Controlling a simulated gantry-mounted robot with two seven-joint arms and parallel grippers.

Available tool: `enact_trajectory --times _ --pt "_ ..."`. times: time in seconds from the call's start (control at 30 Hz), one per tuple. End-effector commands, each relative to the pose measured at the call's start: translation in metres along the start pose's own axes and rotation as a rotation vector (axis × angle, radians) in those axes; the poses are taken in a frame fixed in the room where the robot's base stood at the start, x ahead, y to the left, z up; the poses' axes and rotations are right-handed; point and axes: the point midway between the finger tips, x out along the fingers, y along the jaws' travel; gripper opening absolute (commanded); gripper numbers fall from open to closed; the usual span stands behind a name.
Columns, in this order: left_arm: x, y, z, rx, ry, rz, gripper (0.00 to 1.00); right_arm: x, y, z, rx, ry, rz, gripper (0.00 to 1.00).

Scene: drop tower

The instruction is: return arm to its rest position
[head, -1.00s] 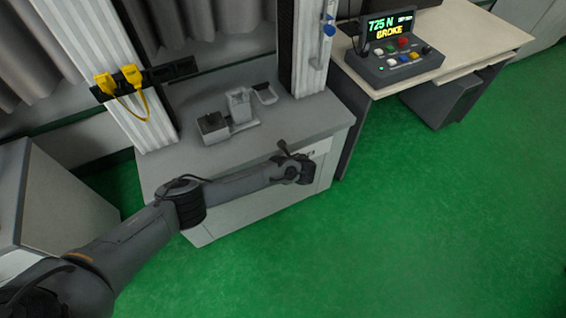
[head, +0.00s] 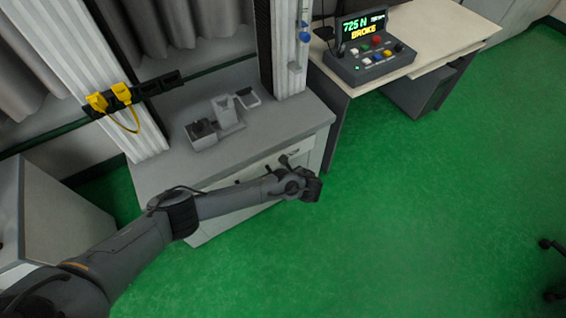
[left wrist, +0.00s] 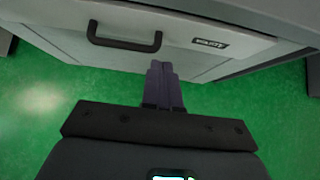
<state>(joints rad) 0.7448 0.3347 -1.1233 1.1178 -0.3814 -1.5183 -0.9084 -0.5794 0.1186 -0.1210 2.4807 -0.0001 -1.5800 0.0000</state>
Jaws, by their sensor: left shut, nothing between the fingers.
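My left arm comes in from the left in the head view. Its gripper (head: 312,188) is in front of the grey cabinet (head: 228,179), over the green floor. In the left wrist view the two fingers (left wrist: 163,84) are together with nothing between them. They point toward the cabinet's drawer front (left wrist: 190,58), which has a black handle (left wrist: 124,42) and a small label. I cannot tell from the pictures how far the fingertips are from the drawer. My right gripper is in neither view.
On the cabinet top stands a grey fixture (head: 227,112) between two tall columns. Yellow clips (head: 121,93) hang on a rack at the left column. A control box (head: 369,60) on the desk (head: 440,38) reads "725 N BROKE".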

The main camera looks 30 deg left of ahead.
Motion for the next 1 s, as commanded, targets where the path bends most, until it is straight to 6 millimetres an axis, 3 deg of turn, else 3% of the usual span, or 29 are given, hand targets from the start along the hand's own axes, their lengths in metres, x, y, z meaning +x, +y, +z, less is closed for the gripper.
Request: enact_trajectory --times 0.17,0.27,0.37,0.47,0.53,0.7,0.8,0.9,1.0 --pt "-0.007 0.003 -0.003 0.003 0.003 0.004 0.00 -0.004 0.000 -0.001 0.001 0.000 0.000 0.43" --pt "-0.004 0.013 -0.017 0.019 0.015 0.018 0.00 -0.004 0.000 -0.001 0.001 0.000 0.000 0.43" --pt "0.002 0.034 -0.046 0.052 0.044 0.046 0.00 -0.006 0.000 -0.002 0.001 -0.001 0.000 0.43" --pt "0.006 0.069 -0.090 0.088 0.101 0.091 0.00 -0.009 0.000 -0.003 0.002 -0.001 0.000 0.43" --pt "0.001 0.097 -0.130 0.109 0.166 0.121 0.00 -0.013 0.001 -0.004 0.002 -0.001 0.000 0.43" --pt "-0.051 0.161 -0.224 0.082 0.397 0.164 0.00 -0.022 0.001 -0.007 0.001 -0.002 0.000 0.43" --pt "-0.093 0.190 -0.258 -0.012 0.532 0.189 0.00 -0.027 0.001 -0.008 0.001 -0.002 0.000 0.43" --pt "-0.133 0.212 -0.272 -0.171 0.649 0.232 0.00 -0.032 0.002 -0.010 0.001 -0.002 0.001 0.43" --pt "-0.166 0.232 -0.264 -0.390 0.736 0.294 0.00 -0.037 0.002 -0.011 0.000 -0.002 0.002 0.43"
